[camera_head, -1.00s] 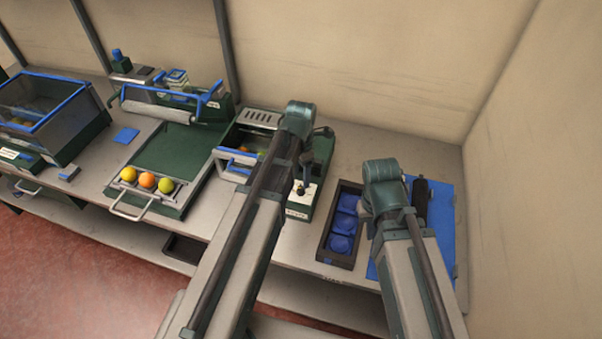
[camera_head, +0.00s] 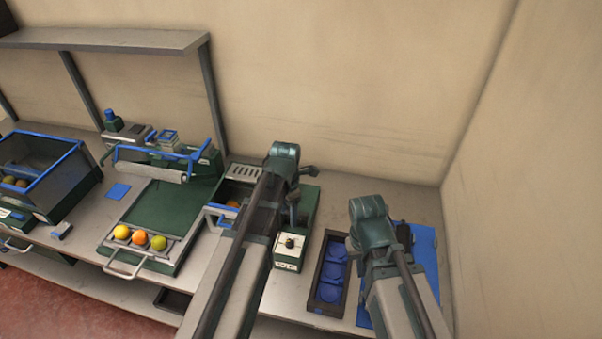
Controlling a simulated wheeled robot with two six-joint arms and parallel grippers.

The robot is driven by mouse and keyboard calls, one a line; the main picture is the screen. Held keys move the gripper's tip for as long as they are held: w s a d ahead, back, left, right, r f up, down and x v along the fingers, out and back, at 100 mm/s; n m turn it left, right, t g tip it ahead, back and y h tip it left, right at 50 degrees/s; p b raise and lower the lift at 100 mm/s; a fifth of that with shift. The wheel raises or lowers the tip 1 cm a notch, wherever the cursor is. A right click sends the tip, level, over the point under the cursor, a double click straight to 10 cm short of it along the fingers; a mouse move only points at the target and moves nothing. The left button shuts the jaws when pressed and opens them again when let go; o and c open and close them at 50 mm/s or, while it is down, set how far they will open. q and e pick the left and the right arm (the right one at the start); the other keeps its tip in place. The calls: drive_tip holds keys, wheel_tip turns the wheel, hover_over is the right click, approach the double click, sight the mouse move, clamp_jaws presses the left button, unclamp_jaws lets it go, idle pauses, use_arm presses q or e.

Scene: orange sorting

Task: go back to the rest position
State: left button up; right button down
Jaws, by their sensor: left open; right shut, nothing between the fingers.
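My two arms rise side by side from the bottom edge. My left gripper (camera_head: 296,216) shows as a small dark shape beyond its arm, over the green machine with a white panel (camera_head: 287,252). It is open and holds nothing that I can see. My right gripper (camera_head: 403,237) is a dark shape partly hidden behind its arm, above the blue mat (camera_head: 426,270). It is shut and empty. The fingertips are too small and covered to make out clearly.
A dark tray with blue compartments (camera_head: 314,296) lies between the arms. Left stand a green sorting tray (camera_head: 170,205) with a yellow (camera_head: 121,232), an orange (camera_head: 139,238) and a greenish fruit (camera_head: 159,243), and a blue-rimmed crate (camera_head: 75,184). A wall closes the right side.

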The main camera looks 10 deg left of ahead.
use_arm(q)
drive_tip(key=s+d+f+m+b, duration=0.3)
drive_tip(key=s+m, duration=0.1)
drive_tip(key=m, duration=0.6)
drive_tip(key=s+d+f+m+b, duration=0.2)
drive_tip(key=s+d+m, duration=0.2)
drive_tip(key=m, duration=0.6)
drive_tip(key=s+d+f+m+y+b, duration=0.1)
drive_tip(key=s+d+f+m+b, duration=0.2)
drive_tip(key=s+m, duration=0.3)
drive_tip(key=m, duration=0.4)
drive_tip(key=shift+d+f+m+b, duration=0.3)
drive_tip(key=shift+b, duration=0.05)
